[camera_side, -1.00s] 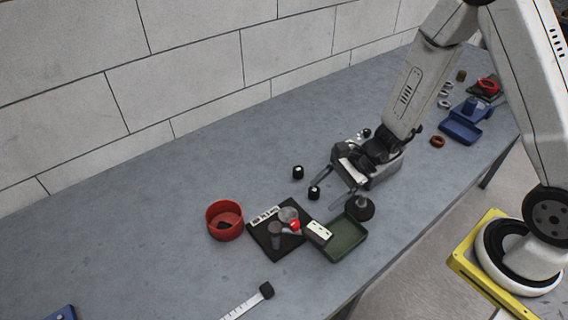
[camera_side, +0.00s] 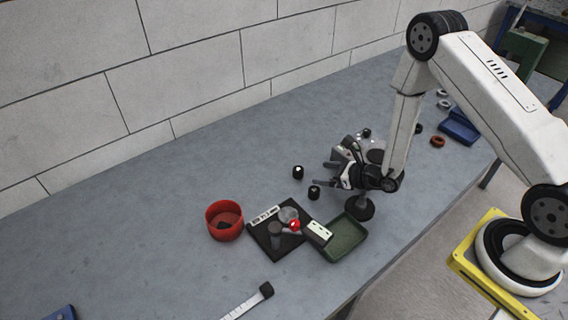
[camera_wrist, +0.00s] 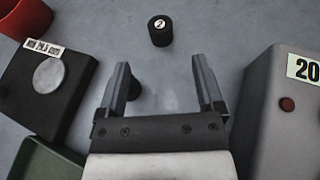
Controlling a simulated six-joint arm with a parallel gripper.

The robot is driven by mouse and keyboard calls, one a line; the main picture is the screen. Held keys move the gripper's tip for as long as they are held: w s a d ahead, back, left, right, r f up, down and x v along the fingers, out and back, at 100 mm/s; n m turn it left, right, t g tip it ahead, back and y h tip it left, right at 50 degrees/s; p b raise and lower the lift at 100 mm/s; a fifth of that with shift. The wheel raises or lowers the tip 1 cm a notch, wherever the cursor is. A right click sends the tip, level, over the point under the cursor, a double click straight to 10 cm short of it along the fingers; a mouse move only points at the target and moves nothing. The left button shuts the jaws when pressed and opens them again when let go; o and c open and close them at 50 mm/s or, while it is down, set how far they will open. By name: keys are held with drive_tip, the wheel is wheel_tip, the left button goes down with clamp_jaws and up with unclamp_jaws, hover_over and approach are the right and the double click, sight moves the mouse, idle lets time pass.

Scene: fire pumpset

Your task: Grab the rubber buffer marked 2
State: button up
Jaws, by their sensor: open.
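The rubber buffer marked 2 (camera_wrist: 160,30) is a short black cylinder with a white numbered disc on top. It stands upright at the top middle of the wrist view, ahead of the gap between my fingertips and apart from them. It appears to be the farther black buffer (camera_side: 298,172) in the side view. A second black buffer (camera_wrist: 135,88) stands nearer, partly hidden behind my left finger; it also shows in the side view (camera_side: 314,193). My gripper (camera_wrist: 160,66) is open and empty; in the side view (camera_side: 323,170) it points left towards the buffers.
A grey box labelled 20 (camera_wrist: 286,125) stands close right of my fingers. A dark labelled block (camera_wrist: 30,100), a red bowl (camera_side: 213,234) and a green tray (camera_side: 343,240) lie to the left. A dark stand (camera_side: 361,211) is below my wrist. Bare table lies beyond the buffers.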

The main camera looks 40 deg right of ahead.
sight(300, 169)
drive_tip(key=shift+x, duration=1.3)
drive_tip(key=shift+x, duration=2.6)
drive_tip(key=shift+r, duration=0.2)
drive_tip(key=shift+d, duration=0.1)
clamp_jaws()
